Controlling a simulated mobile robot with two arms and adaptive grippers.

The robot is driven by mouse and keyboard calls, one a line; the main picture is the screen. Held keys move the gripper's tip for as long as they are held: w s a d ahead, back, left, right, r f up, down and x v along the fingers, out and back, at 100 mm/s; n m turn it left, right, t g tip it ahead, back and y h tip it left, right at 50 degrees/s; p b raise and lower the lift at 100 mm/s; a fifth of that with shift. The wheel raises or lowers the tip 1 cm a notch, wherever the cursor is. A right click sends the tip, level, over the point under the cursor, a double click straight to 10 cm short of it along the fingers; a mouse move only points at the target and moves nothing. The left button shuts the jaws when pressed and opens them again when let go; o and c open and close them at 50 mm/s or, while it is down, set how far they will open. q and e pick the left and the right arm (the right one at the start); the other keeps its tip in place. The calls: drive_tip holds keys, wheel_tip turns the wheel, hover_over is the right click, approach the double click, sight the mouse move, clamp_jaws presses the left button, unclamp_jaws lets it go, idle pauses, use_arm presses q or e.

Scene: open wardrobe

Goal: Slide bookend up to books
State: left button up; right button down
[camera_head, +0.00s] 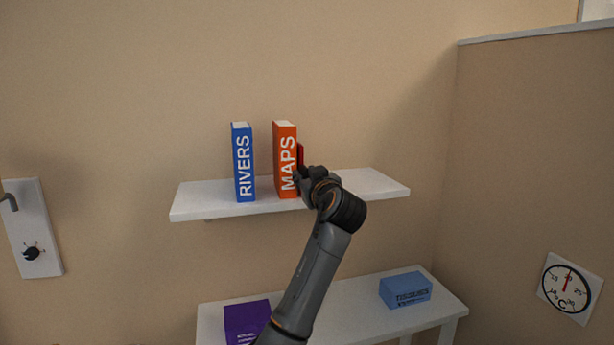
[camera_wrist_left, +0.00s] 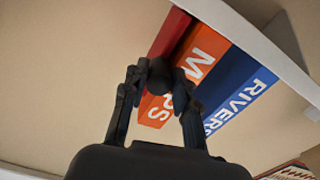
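The blue RIVERS book (camera_head: 243,165) and the orange MAPS book (camera_head: 284,160) stand upright on the white shelf (camera_head: 230,208), with a gap between them. A red bookend (camera_head: 300,154) stands close to the right side of MAPS, mostly hidden by my left gripper (camera_head: 306,178). The left wrist view shows the red bookend (camera_wrist_left: 169,36) right beside MAPS (camera_wrist_left: 196,62), with RIVERS (camera_wrist_left: 236,88) beyond. The fingers of my left gripper (camera_wrist_left: 158,78) are on both sides of a dark round knob in front of the bookend and appear to touch it. My right gripper is out of view.
A lower white table (camera_head: 345,318) holds a purple box (camera_head: 245,320) and a blue box (camera_head: 405,290). The shelf is bare right of my gripper and left of RIVERS. A partition (camera_head: 535,150) stands at the right, with a dial (camera_head: 570,288) on it.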

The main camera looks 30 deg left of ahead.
use_arm(q)
clamp_jaws()
drive_tip(key=shift+w+d+b, duration=0.3)
drive_tip(key=shift+w+d, duration=0.2)
drive_tip(key=shift+w, duration=0.1)
drive_tip(key=o, duration=0.6)
unclamp_jaws()
drive_tip(key=shift+s, duration=0.1)
drive_tip(key=shift+o, duration=0.2)
drive_tip(key=v, duration=1.2)
